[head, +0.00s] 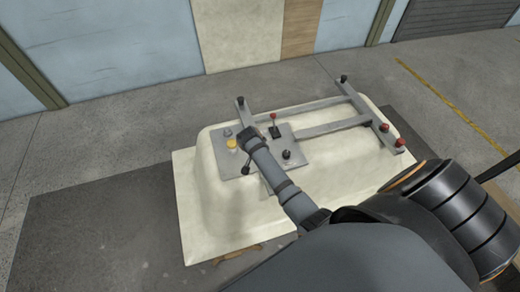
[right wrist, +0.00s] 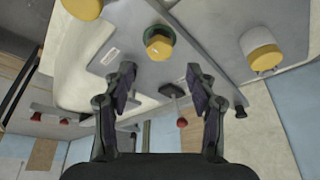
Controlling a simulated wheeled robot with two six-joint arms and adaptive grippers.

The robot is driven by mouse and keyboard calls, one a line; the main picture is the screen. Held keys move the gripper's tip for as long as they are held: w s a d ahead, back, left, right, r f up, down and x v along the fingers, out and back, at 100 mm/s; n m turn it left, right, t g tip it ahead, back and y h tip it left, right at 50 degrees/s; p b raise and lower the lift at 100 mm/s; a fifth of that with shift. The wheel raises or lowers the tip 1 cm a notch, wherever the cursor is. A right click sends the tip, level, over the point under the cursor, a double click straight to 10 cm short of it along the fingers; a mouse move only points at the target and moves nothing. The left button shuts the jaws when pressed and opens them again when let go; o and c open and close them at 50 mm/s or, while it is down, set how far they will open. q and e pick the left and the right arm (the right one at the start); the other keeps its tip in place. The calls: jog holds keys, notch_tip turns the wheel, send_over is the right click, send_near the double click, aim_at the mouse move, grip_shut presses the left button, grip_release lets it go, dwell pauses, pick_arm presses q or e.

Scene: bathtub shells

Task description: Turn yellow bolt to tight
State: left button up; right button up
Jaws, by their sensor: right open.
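A yellow bolt (head: 232,143) stands on the grey plate on the cream bathtub shell (head: 215,200) in the head view. In the right wrist view a yellow hex bolt head (right wrist: 159,46) with a dark green collar sits just beyond my right gripper (right wrist: 160,78), roughly centred between its fingertips. The fingers are spread wide, with nothing between them. In the head view my right arm reaches from the lower right to the plate, and the gripper end (head: 249,143) is beside the yellow bolt. Whether that is the same bolt I cannot tell. My left gripper is not in view.
Two more yellow-capped parts, one upper left (right wrist: 82,8) and one right (right wrist: 261,48), flank the bolt in the right wrist view. A grey bar frame (head: 330,126) with red and black knobs lies across the shell. A black lever with a red top (head: 274,121) stands nearby.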

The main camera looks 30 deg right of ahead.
jog(key=v, duration=0.6)
jog(key=shift+s, duration=0.15)
jog(key=s+a+r+n+t+y, duration=0.1)
jog(key=s+r+n, duration=0.1)
jog(key=s+n, duration=0.55)
jog(key=s+a+r+n+y, duration=0.25)
jog(key=s+n, duration=0.25)
jog(key=s, duration=0.5)
jog(key=s+d+f+b, duration=0.1)
jog(key=d+f+b, duration=0.15)
jog(key=f, duration=1.25)
jog(key=s+d+f+b, duration=0.1)
jog(key=f+b, duration=0.2)
jog(key=f, duration=1.2)
jog(key=s+f+g+b, duration=0.2)
jog(key=s+f+b, duration=0.2)
jog(key=s+f, duration=1.5)
notch_tip(320, 180, down, 3)
jog(key=shift+d+r, duration=0.1)
jog(key=shift+d, duration=0.3)
